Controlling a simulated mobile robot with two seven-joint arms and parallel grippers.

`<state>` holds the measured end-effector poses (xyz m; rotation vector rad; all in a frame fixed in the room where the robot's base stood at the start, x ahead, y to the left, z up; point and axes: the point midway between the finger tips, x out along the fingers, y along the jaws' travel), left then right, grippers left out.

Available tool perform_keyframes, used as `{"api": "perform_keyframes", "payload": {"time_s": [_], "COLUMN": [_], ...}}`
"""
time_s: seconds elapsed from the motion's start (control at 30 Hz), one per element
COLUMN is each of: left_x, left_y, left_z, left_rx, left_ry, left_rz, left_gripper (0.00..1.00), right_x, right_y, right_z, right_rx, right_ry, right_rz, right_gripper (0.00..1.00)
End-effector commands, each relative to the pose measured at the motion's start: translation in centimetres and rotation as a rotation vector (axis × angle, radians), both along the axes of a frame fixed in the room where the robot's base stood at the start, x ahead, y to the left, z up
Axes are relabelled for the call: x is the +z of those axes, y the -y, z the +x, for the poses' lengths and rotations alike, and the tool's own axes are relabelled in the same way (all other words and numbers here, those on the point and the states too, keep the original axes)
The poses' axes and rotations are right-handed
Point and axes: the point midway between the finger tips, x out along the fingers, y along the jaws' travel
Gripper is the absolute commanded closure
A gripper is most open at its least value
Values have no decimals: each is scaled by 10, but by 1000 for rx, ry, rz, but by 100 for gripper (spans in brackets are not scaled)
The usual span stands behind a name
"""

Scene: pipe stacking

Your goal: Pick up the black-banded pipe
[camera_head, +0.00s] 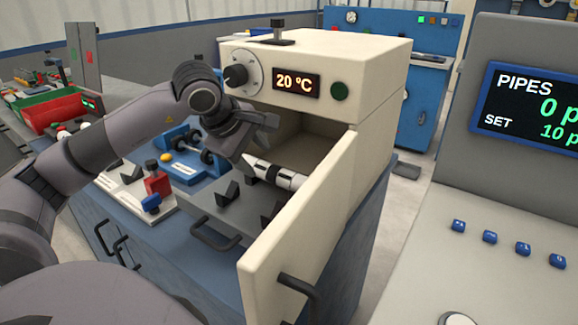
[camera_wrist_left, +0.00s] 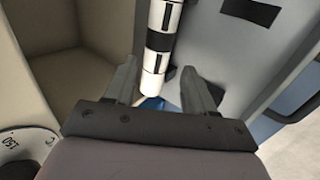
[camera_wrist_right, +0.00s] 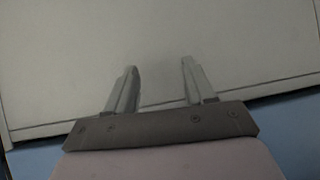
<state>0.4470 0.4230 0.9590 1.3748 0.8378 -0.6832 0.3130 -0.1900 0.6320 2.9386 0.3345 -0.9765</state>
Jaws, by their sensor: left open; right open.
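The white pipe with black bands (camera_head: 272,174) lies across the grey tray in front of the open oven chamber. In the left wrist view, the pipe (camera_wrist_left: 158,45) runs down from the top edge, its near end between my left fingers. My left gripper (camera_head: 252,140) is open just above the pipe's left end; it also shows in the left wrist view (camera_wrist_left: 157,75). Gaps show on both sides of the pipe. My right gripper (camera_wrist_right: 155,75) is open and empty, facing a plain pale panel. It is not visible in the head view.
The oven (camera_head: 345,60) reads 20 °C, and its pale door (camera_head: 300,215) stands open to the right of the tray (camera_head: 205,200). A blue fixture (camera_head: 180,172) and a red clamp (camera_head: 157,182) stand left of the tray. A PIPES display console (camera_head: 530,110) stands at right.

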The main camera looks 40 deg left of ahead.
Motion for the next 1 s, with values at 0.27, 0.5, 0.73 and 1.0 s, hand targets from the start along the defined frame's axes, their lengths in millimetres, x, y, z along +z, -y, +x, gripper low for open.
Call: {"api": "perform_keyframes", "payload": {"time_s": [0.27,0.5,0.73,1.0], "left_x": [-18,-44,-58,-58], "left_y": [-2,-6,-8,-8], "left_z": [13,31,41,41], "left_rx": [0,1,1,1], "left_ry": [-1,-2,1,1], "left_rz": [0,-2,3,3], "left_gripper": [46,46,46,72], "right_x": [-1,0,-1,0], "right_y": [0,0,1,2], "right_z": [-4,-6,-6,-4], "right_rx": [-1,0,0,4], "right_ry": [-10,-15,-13,-8], "right_rz": [1,-2,-4,-10], "right_gripper": [46,46,46,46]}}
